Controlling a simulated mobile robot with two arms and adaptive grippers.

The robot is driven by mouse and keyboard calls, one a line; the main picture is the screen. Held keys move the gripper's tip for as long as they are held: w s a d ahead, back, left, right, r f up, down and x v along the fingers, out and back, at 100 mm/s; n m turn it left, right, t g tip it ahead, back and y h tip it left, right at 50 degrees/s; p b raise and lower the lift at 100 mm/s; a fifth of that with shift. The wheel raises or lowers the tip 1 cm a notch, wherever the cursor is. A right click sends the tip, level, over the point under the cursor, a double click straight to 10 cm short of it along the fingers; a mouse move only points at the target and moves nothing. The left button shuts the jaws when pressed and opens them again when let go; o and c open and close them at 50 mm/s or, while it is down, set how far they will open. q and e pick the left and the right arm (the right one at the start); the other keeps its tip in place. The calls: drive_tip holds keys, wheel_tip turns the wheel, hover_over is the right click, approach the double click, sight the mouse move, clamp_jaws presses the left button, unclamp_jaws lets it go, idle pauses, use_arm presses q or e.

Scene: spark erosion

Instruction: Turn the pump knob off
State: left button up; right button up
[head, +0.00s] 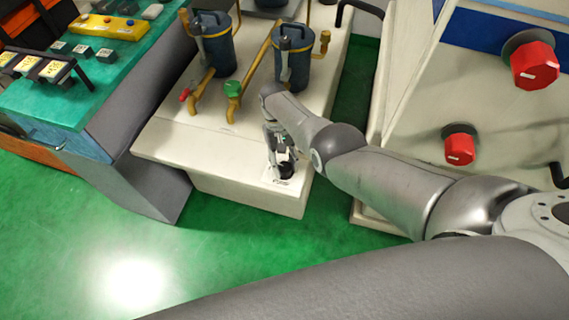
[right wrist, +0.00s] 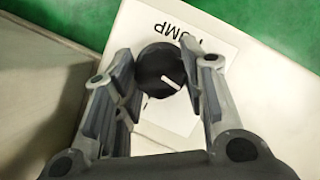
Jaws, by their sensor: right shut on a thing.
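The pump knob is a small black dial (head: 286,171) on the front right corner of the cream pump base. In the right wrist view the knob (right wrist: 155,66) shows a white mark that runs toward the lower right. It sits on a white label (right wrist: 211,48) that reads PUMP. My right gripper (head: 278,153) is down at the knob, with one finger on each side, shut on it. The finger pads in the right wrist view (right wrist: 160,82) flank the knob's edges. My left gripper is not in view.
The cream pump base (head: 170,140) carries blue canisters (head: 293,58), brass pipes, a green valve knob (head: 233,88) and a red one (head: 184,94). A cream cabinet with red dials (head: 460,148) stands right. A teal-topped bench (head: 40,100) stands left. Green floor (head: 230,240) is clear in front.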

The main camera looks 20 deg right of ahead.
drive_tip(key=shift+n+h, duration=0.4)
drive_tip(key=shift+n, duration=0.5)
drive_tip(key=o, duration=1)
drive_tip(key=v, duration=1.2)
drive_tip(key=shift+s+a, duration=0.15)
